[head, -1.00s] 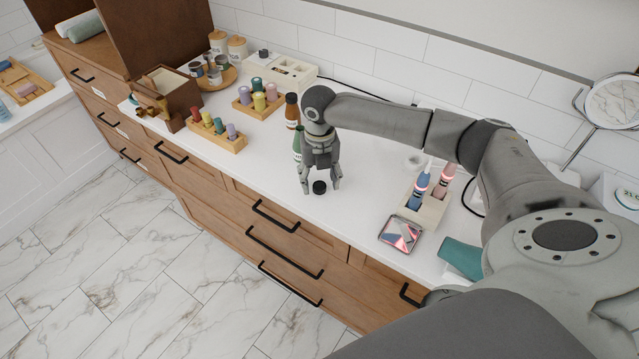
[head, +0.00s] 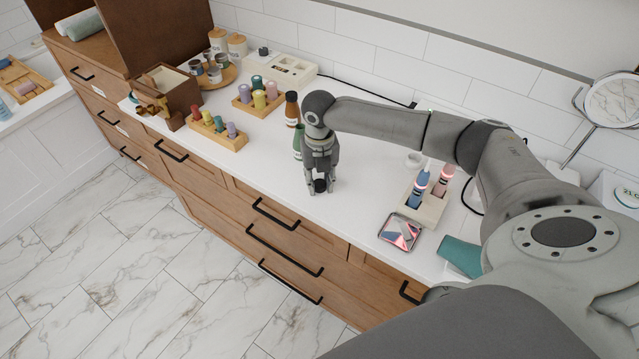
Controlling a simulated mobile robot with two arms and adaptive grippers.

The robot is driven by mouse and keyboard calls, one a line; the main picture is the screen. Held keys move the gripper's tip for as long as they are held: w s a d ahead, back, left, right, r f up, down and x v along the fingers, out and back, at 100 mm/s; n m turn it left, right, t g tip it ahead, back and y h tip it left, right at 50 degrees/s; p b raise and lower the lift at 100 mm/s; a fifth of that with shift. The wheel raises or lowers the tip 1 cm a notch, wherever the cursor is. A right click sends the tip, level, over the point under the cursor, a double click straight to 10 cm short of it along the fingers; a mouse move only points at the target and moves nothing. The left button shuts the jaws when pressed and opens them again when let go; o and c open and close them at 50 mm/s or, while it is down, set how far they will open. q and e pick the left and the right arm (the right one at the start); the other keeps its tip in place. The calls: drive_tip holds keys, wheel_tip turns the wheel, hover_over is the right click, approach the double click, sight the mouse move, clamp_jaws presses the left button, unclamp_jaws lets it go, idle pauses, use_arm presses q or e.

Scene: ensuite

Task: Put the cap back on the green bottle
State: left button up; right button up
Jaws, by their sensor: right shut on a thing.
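The black cap (head: 320,186) is between the fingertips of my right gripper (head: 320,188), close to the white counter near its front edge. The gripper points down and is shut on the cap. Whether the cap still touches the counter I cannot tell. The green bottle (head: 298,143) stands upright just behind and to the left of the gripper, partly hidden by it. My left gripper is not in view.
A brown bottle (head: 291,109) stands behind the green one. Wooden racks of small coloured bottles (head: 217,132) are to the left. A toothbrush holder (head: 425,207) and a shiny square tray (head: 400,232) are to the right. The counter (head: 358,190) right of the gripper is clear.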

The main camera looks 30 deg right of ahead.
drive_tip(key=shift+r+b, duration=0.35)
drive_tip(key=shift+r, duration=0.25)
drive_tip(key=s+a+r+b, duration=0.1)
drive_tip(key=s+r+b, duration=0.1)
drive_tip(key=s+r, duration=0.9)
drive_tip(key=s, duration=0.3)
drive_tip(key=shift+a+r+b, duration=0.3)
drive_tip(key=shift+a+r, duration=0.1)
drive_tip(key=shift+w, duration=0.1)
